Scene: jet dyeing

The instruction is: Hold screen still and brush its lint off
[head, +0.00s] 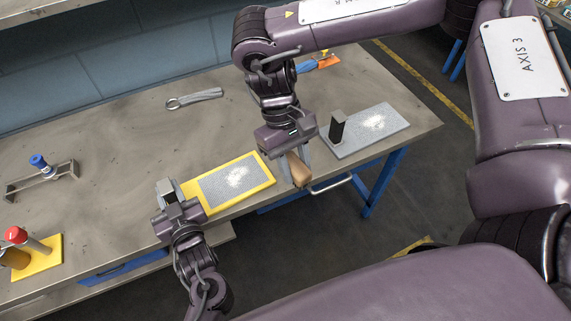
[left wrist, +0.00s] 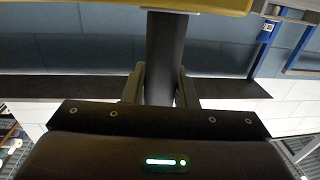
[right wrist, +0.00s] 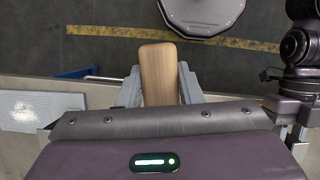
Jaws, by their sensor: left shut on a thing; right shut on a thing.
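The yellow-framed screen (head: 262,183) lies on the bench with white lint (head: 237,178) on its grey mesh. My left gripper (head: 170,196) is at the screen's left end. In the left wrist view it is shut on a dark upright handle (left wrist: 161,45), with part of a yellow frame (left wrist: 210,4) at the top. My right gripper (head: 293,162) is shut on a wooden brush (head: 299,171), right of the yellow screen near the bench's front edge. The brush also shows in the right wrist view (right wrist: 158,75); its bristles are hidden.
A grey-framed screen (head: 352,145) with white lint and a dark upright handle (head: 338,128) lies to the right. A wrench (head: 195,98), a blue-knobbed bracket (head: 40,172) and a yellow plate with a red-topped item (head: 43,256) are on the bench. The bench between wrench and bracket is clear.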

